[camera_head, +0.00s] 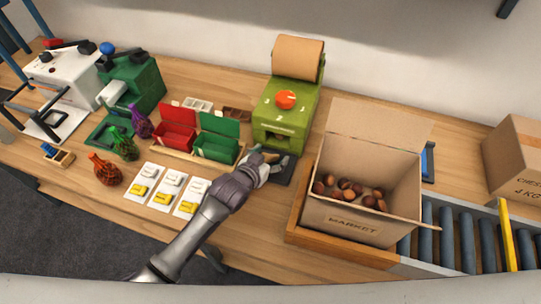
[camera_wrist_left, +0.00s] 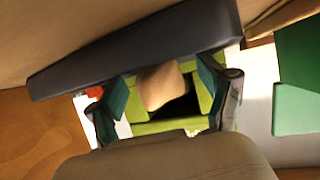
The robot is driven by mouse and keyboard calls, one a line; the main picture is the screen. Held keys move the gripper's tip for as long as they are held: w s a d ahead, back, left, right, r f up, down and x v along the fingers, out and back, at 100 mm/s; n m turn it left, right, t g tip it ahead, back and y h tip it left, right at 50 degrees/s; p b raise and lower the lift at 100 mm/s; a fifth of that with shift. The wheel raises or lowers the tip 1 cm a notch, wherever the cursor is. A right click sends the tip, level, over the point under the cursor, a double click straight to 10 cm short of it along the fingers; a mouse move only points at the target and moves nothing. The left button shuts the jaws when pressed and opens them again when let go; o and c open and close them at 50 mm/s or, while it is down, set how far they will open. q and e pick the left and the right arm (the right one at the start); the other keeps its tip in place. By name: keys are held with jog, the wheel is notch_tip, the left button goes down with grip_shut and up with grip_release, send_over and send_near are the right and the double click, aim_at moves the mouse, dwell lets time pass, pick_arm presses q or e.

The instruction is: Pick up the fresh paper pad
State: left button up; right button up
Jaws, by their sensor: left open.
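The green dispenser (camera_head: 286,108) stands at the back centre with a brown paper roll (camera_head: 298,58) on top and an orange button. In the left wrist view a crumpled brown paper pad (camera_wrist_left: 162,86) shows in the dispenser's green opening. My left gripper (camera_head: 274,162) is at the dispenser's front, over a dark tray (camera_head: 285,176). In the left wrist view its fingers (camera_wrist_left: 162,96) are open, one on each side of the pad as seen. I cannot tell whether they touch it. The pad is not clear in the head view. My right gripper is not in view.
An open cardboard box (camera_head: 345,222) with several chestnuts stands right of the gripper, beside a roller conveyor (camera_head: 447,236). Red (camera_head: 177,130) and green (camera_head: 216,138) bins stand to the left. Cards (camera_head: 160,201) and net bags (camera_head: 105,170) lie farther left.

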pick_arm(q)
jog(key=c, duration=0.9)
jog(key=shift+o, duration=0.2)
jog(key=shift+r, duration=0.1)
